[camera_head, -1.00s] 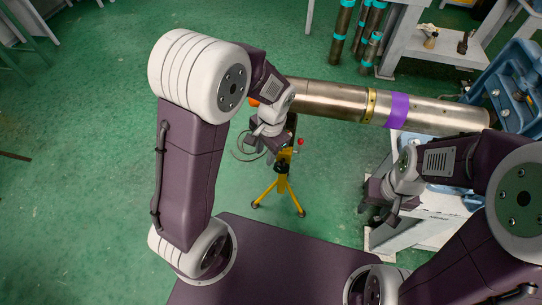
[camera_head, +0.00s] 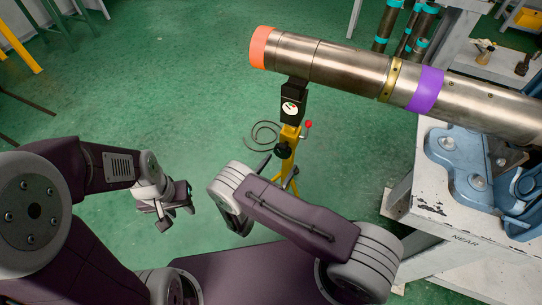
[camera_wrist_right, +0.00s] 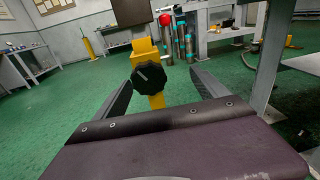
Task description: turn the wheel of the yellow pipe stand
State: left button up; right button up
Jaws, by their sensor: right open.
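The yellow pipe stand (camera_head: 288,157) stands on the green floor under the orange-ringed end of a long metal pipe (camera_head: 340,68). Its black wheel (camera_head: 283,150) is on the post; in the right wrist view the wheel (camera_wrist_right: 149,77) faces me, with a pale mark on its face. My right gripper (camera_wrist_right: 162,76) is open, with a finger on each side of the wheel's outline; contact does not show. In the head view my right arm hides most of that gripper. My left gripper (camera_head: 176,213) hangs at the lower left, apart from the stand; its jaw gap is unclear.
A red-tipped lever (camera_head: 308,125) sticks out beside the stand's post; its red ball (camera_wrist_right: 165,19) also shows in the right wrist view. A blue vise (camera_head: 470,165) sits on a white bench (camera_head: 420,200) at the right.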

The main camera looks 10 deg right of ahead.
aim_at(281, 154)
jog(key=shift+n+t+y, duration=0.7)
jog(key=shift+t, duration=0.1)
jog(key=w+d, duration=0.1)
jog(key=w, duration=0.1)
jog(key=w+f+b, duration=0.1)
jog(key=w, duration=0.1)
jog(key=w+d+f+b, duration=0.1)
jog(key=w, duration=0.2)
jog(key=shift+w+d, duration=0.1)
jog(key=shift+d, duration=0.25)
jog(key=shift+w+d+r, duration=0.1)
jog(key=shift+w+d, duration=0.15)
jog(key=shift+w, duration=0.15)
jog(key=c, duration=1.4)
